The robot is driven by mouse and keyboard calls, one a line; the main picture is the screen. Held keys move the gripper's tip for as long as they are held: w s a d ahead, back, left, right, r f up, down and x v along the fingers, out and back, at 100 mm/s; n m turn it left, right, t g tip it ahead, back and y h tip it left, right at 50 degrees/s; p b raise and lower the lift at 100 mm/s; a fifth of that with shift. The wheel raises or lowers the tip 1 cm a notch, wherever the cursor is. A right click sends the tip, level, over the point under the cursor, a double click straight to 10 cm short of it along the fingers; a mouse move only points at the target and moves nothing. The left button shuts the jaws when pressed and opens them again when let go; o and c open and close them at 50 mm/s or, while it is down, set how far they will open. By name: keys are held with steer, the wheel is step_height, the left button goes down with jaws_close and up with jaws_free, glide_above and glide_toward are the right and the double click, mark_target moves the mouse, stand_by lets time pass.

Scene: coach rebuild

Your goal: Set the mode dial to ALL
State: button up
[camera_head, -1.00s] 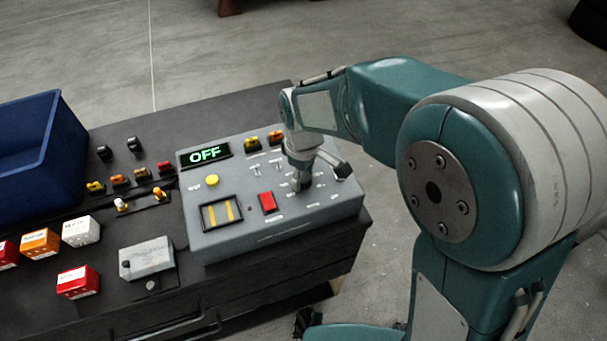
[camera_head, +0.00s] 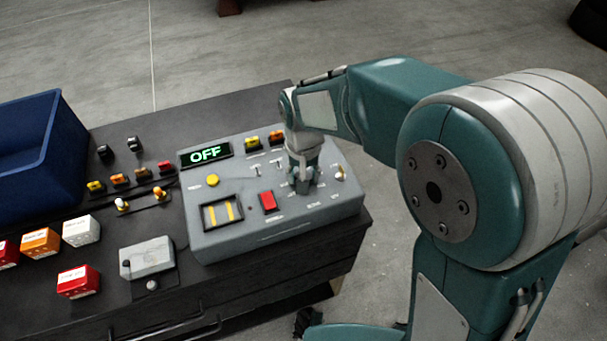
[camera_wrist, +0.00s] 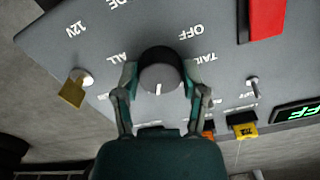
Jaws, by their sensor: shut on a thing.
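The mode dial (camera_wrist: 160,72) is a dark round knob on the grey control box (camera_head: 235,238). A short white mark shows on its lower part in the wrist view. Printed labels ALL (camera_wrist: 130,58), TAIL (camera_wrist: 203,58) and OFF (camera_wrist: 191,32) lie around it. The mark does not clearly line up with any of these labels. My gripper (camera_wrist: 163,83) is shut on the dial, one finger on each side. In the head view my gripper (camera_head: 304,184) points down at the box and hides the dial. The display (camera_head: 205,154) reads OFF in green.
A red button (camera_head: 268,202), a yellow button (camera_head: 212,180) and toggle switches sit close by on the box. A blue bin (camera_head: 40,150) and several small boxes stand at left.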

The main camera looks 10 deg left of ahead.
steer(key=m, duration=0.4)
steer(key=shift+m, duration=0.3)
steer(key=m, duration=0.5)
steer(key=shift+m, duration=0.3)
steer(key=m, duration=0.4)
steer(key=shift+w, duration=0.1)
steer(key=shift+m, duration=2.5)
steer(key=o, duration=1.2)
steer(key=shift+f, duration=0.1)
steer(key=shift+c, duration=0.2)
steer(key=shift+a, duration=0.1)
